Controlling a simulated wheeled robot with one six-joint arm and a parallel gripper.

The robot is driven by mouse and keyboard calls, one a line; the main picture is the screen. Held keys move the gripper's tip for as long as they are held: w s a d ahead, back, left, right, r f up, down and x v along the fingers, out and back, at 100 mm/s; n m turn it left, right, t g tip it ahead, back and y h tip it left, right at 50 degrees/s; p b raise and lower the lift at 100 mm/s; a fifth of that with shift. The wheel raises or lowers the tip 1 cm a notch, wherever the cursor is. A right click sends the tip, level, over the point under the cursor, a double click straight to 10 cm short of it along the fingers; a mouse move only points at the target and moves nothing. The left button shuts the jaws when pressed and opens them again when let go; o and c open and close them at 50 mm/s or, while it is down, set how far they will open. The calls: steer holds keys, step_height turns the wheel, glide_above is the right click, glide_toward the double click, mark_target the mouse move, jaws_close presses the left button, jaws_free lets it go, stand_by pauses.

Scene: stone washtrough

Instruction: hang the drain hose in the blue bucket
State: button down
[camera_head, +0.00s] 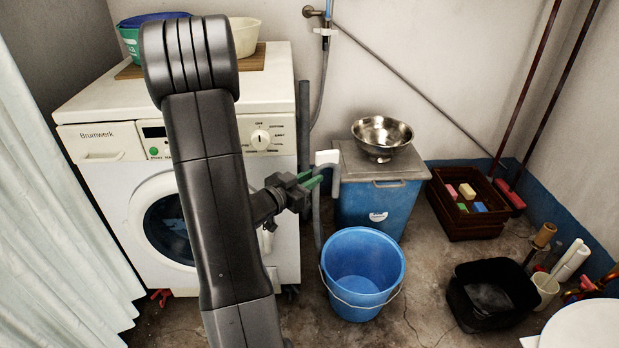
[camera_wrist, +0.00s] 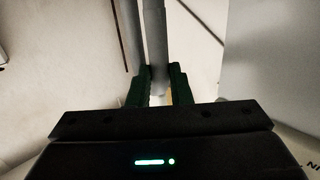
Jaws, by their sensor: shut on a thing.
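The drain hose is grey, with a white hooked end (camera_head: 327,158) at the top. Its long part (camera_head: 317,218) runs down behind the blue bucket's left side. My gripper (camera_head: 315,180) has green fingers and is shut on the hose just below the hook. In the wrist view the grey hose (camera_wrist: 157,50) stands between the green fingers (camera_wrist: 159,84). The blue bucket (camera_head: 362,265) stands upright on the floor, open and empty-looking, with its wire handle down at the front. The hook is above and behind the bucket, apart from it.
A white washing machine (camera_head: 276,215) stands behind my arm. A blue bin (camera_head: 372,208) with a grey lid carries a metal bowl (camera_head: 382,133). A brown crate (camera_head: 462,222) and a black tub (camera_head: 493,291) stand to the right. Bare floor lies between bucket and tub.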

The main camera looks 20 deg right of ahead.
step_height(320, 180, down, 40)
steer(key=b, duration=0.7)
steer(key=shift+f+b, duration=0.25)
steer(key=shift+b, duration=0.05)
stand_by(3.4)
steer(key=c, duration=1.2)
jaws_free()
steer(key=shift+c, duration=0.2)
steer(key=f+p+v, duration=0.1)
steer(key=p+v, duration=0.3)
steer(key=v, duration=0.9)
steer(key=shift+s+a+r, duration=0.2)
steer(key=shift+a+r, duration=0.15)
steer(key=shift+r, duration=0.15)
